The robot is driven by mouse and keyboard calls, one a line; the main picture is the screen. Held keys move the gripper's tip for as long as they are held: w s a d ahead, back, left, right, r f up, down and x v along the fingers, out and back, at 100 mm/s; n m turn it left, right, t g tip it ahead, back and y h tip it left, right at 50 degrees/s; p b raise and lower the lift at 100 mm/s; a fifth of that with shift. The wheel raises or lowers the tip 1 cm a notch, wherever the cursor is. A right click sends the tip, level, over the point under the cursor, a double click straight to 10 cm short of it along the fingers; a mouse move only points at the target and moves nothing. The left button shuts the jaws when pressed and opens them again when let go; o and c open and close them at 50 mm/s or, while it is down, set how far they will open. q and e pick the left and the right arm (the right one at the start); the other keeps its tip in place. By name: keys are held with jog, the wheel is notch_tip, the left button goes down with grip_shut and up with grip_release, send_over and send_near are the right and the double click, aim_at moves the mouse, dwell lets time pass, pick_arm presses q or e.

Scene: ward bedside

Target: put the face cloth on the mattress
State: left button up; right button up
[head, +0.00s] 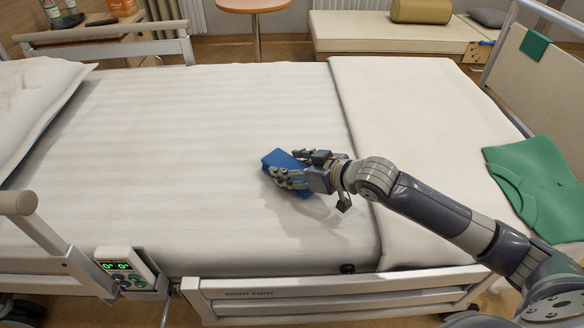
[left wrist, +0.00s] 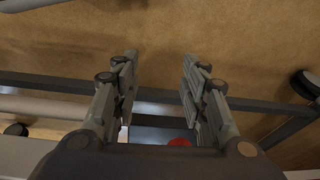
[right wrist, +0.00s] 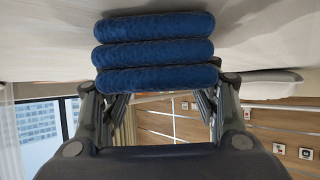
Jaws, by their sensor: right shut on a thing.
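The blue face cloth (head: 284,163) is folded in a stack of layers. My right gripper (head: 290,176) is shut on it, over the middle of the white mattress (head: 200,130). In the right wrist view the cloth (right wrist: 156,52) spans both fingers, with its far side close to the white surface; I cannot tell whether it touches. A shadow lies on the mattress beside the gripper. My left gripper (left wrist: 160,85) is open and empty above the floor and some bed frame bars; it is outside the head view.
A folded white blanket (head: 420,110) covers the bed's right part, with a green garment (head: 535,185) at its right edge. A pillow (head: 35,105) lies at the left. Bed rails (head: 330,295) and a control panel (head: 128,268) line the near side. The mattress around the gripper is clear.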

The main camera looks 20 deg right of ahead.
jog(key=o, duration=1)
jog(key=shift+f, duration=0.1)
jog(key=shift+s, duration=0.1)
jog(key=p+v, duration=0.1)
jog(key=v, duration=0.9)
jog(key=shift+d+p, duration=0.1)
jog(key=shift+p, duration=0.2)
pick_arm(q)
notch_tip(320, 180, down, 6)
jog(key=s, duration=0.1)
jog(key=shift+f, duration=0.15)
pick_arm(e)
jog(key=shift+v, duration=0.95)
